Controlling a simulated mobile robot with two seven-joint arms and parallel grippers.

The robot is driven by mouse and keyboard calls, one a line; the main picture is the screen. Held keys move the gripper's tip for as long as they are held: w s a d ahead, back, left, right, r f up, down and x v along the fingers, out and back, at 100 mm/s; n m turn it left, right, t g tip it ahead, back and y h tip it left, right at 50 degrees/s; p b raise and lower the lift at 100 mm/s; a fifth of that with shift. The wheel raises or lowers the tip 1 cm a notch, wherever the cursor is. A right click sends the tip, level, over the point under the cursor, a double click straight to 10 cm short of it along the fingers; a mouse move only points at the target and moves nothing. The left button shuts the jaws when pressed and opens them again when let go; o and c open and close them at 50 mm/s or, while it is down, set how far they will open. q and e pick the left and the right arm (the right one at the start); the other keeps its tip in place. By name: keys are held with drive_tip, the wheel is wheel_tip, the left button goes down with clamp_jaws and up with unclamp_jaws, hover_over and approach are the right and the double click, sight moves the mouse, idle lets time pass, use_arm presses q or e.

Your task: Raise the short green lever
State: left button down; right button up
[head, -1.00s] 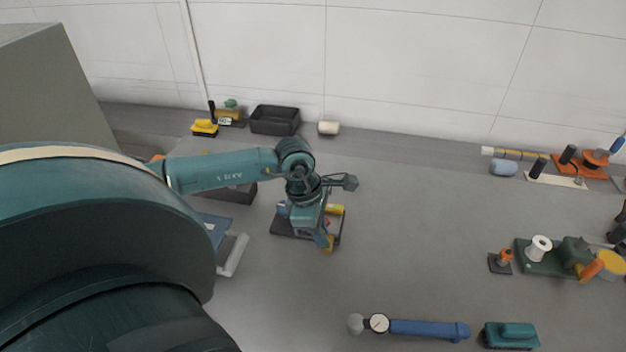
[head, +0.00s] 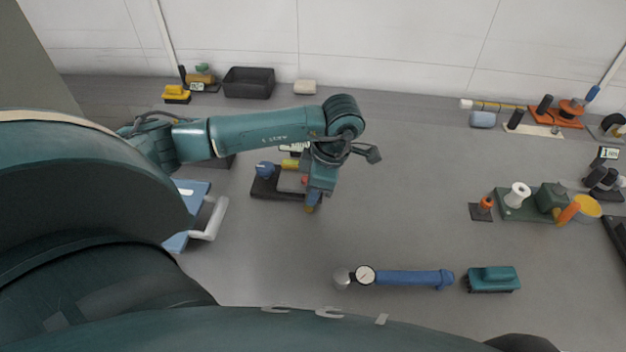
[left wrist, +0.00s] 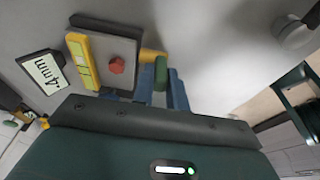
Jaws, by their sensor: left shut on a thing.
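The device has a dark base (head: 268,190), a grey plate with a red knob (left wrist: 117,66), and a yellow strip (left wrist: 83,62) along one side. The short green lever (left wrist: 160,73) shows in the left wrist view, beside a yellow part at the plate's edge. My left gripper (head: 312,200) is at the device's right end in the head view. In the left wrist view its blue fingers (left wrist: 162,88) are shut on the green lever, one on each side. In the head view the gripper and arm hide the lever. My right gripper is not in view.
A white label (left wrist: 45,72) reading 4mm stands by the device. A blue tool with a gauge (head: 410,279) and a teal block (head: 492,279) lie in front. A blue tray-like piece with a white handle (head: 215,218) is at left.

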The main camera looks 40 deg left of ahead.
use_arm(q)
drive_tip(key=c, duration=1.4)
unclamp_jaws()
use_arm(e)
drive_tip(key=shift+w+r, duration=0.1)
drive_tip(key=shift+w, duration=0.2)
use_arm(q)
drive_tip(key=shift+w+d+r, duration=0.1)
drive_tip(key=shift+r, duration=0.25)
drive_tip(key=v, duration=1.2)
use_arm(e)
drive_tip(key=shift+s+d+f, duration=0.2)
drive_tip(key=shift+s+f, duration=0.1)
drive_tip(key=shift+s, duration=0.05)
use_arm(q)
drive_tip(key=shift+d+r, duration=0.1)
drive_tip(key=shift+r, duration=0.05)
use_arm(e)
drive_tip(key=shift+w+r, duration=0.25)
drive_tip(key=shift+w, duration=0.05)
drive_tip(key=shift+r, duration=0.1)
